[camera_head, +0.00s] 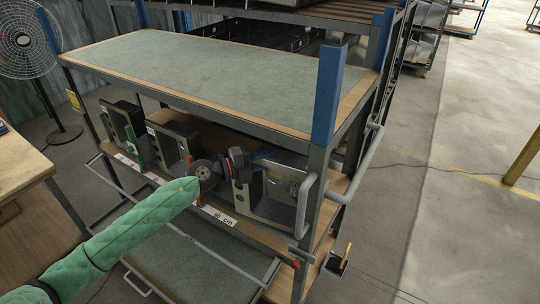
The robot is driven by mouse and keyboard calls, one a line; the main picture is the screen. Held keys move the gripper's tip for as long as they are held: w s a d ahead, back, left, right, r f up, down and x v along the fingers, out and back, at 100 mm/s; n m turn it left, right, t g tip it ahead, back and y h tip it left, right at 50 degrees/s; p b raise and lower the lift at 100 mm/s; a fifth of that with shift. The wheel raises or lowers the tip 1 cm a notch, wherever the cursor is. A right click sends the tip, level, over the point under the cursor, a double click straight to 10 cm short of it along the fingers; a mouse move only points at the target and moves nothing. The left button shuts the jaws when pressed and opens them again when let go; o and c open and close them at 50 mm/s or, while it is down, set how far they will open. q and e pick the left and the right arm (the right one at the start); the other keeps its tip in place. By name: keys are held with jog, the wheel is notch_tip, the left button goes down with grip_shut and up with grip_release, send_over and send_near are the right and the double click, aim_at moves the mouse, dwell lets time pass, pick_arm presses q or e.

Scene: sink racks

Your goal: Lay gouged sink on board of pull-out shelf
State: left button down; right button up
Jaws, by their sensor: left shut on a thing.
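Several steel sinks stand on edge on the middle shelf of the rack. The rightmost sink (262,208) is beside my left gripper (240,168), which reaches in from the left in a green sleeve. The gripper is shut on this sink near its left edge; the fingertips are partly hidden. I cannot make out a gouge at this size. The pull-out shelf (190,262) is low at the front, with a grey-green board that is bare where it shows. My right gripper is out of view.
The rack's top board (215,75) is bare and overhangs the sinks. A blue-topped post (328,95) and a grey handle (304,205) stand at the right. Two more sinks (172,140) stand to the left. A wooden table (20,165) is at far left.

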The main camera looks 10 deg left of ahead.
pick_arm(q)
jog(key=s+a+p, duration=0.1)
jog(key=s+a, duration=0.2)
jog(key=s, duration=0.6)
jog(key=shift+s+a+r, duration=0.15)
jog(key=shift+s+a, duration=0.1)
jog(key=shift+s, duration=0.05)
dwell(0.8)
dwell(0.4)
